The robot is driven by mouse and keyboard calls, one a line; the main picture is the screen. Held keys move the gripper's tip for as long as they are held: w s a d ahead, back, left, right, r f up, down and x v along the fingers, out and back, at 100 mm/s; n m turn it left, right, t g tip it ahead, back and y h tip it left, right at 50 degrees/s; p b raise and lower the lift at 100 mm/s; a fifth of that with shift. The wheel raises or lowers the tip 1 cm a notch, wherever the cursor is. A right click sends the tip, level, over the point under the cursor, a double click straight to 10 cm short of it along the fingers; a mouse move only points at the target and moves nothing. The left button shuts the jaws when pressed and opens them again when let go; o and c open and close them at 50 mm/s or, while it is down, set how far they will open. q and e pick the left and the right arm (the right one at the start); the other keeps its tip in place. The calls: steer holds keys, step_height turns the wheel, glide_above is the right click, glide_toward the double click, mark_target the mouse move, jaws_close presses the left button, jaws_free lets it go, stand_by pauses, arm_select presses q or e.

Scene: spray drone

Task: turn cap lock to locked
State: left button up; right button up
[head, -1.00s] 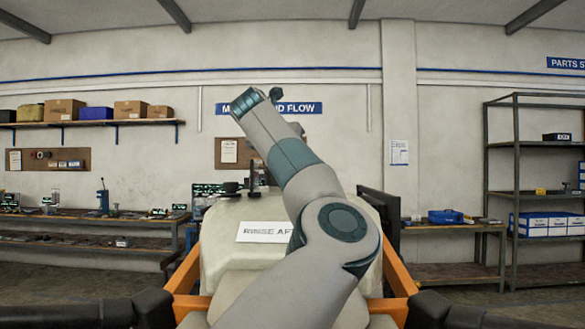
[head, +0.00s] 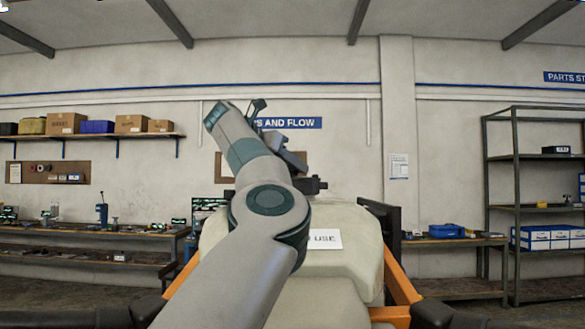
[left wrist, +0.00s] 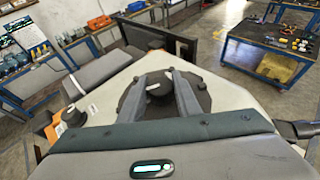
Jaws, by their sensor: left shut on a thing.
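I cannot read any locked mark on the cap. My right gripper is in neither view.
Orange frame bars (head: 400,278) flank the tank, and a dark upright panel (head: 382,225) stands at its right. A white label (head: 325,239) is on the tank.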

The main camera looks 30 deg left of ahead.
arm_select(q)
steer(key=o, duration=1.1)
steer(key=shift+c, duration=0.2)
steer(key=shift+s, duration=0.1)
steer(key=shift+s+a+r+b, duration=0.15)
steer(key=shift+s+r+b, duration=0.15)
steer(key=shift+s, duration=0.25)
steer(key=b+v, duration=0.3)
steer(key=v, duration=1.3)
steer(key=shift+b, duration=0.3)
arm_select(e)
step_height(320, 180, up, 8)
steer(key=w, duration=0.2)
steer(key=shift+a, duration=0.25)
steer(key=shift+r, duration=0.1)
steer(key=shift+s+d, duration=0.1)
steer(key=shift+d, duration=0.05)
